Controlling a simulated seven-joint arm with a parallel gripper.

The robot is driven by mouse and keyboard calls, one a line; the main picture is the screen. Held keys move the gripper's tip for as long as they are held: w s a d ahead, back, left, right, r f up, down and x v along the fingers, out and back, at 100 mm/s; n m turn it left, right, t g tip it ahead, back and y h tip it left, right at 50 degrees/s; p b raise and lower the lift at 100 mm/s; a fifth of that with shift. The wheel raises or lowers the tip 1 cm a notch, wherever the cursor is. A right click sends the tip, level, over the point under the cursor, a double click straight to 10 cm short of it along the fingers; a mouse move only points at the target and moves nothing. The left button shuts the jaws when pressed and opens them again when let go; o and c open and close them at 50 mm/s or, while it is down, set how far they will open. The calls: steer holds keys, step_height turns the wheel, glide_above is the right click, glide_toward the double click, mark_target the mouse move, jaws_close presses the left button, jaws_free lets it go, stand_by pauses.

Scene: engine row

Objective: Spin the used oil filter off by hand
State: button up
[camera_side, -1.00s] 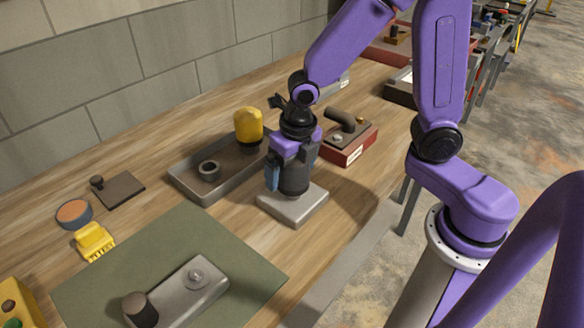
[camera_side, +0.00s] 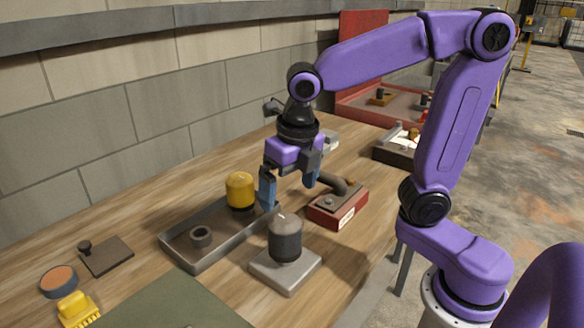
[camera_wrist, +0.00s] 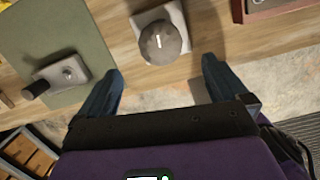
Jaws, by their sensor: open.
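My gripper (camera_side: 290,190) is open with blue fingers, above and slightly behind the filter. Nothing shows between the fingers (camera_wrist: 160,76) in the wrist view, and they are apart from the filter.
A grey tray (camera_side: 181,257) holds a yellow cylinder (camera_side: 240,190) and a dark ring (camera_side: 201,236). A red block with a dark pipe (camera_side: 340,207) stands close right of my gripper. A green mat (camera_side: 165,305) lies at front left. The wall runs behind.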

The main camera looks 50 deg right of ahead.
mark_target(285, 230)
step_height(285, 230, up, 5)
steer(key=w+m+g, duration=0.2)
steer(key=m, duration=2)
steer(key=f, duration=1.7)
steer(key=shift+s+d, duration=0.15)
steer(key=shift+s, duration=0.1)
steer(key=shift+r, duration=0.1)
steer(key=c, duration=1.3)
steer(key=shift+n, duration=1.5)
